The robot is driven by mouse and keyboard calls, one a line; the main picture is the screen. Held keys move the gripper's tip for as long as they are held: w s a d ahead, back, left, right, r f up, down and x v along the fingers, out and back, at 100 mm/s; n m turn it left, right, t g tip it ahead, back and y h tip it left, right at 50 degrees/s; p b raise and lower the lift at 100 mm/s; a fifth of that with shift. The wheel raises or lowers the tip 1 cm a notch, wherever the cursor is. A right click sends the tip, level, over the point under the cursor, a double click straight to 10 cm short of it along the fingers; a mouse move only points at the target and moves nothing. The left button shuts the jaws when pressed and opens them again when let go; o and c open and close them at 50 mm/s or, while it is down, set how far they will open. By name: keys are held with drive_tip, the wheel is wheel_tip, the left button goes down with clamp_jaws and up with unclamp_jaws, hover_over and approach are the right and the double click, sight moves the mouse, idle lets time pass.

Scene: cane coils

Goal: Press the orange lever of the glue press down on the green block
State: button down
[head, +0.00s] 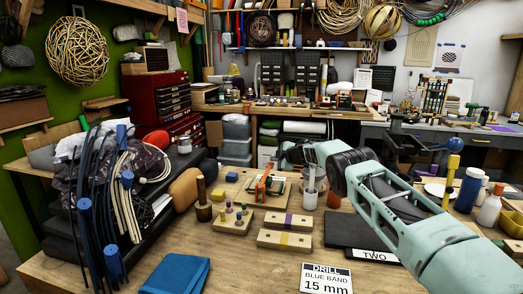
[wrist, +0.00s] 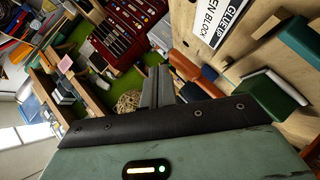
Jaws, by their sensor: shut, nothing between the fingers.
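The glue press (head: 270,188) stands on the workbench near the middle of the head view, with its orange lever (head: 264,183) raised at a slant. A small green patch at the press may be the green block, but it is too small to be sure. My gripper's grey fingers (wrist: 158,86) are together and empty in the wrist view. The lever is not recognisable in the wrist view.
A wooden mallet (head: 202,203) and cane coils (head: 110,195) are left.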

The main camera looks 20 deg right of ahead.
wheel_tip(320, 180, up, 10)
drive_tip(key=b, duration=0.1)
idle(0.5)
idle(0.4)
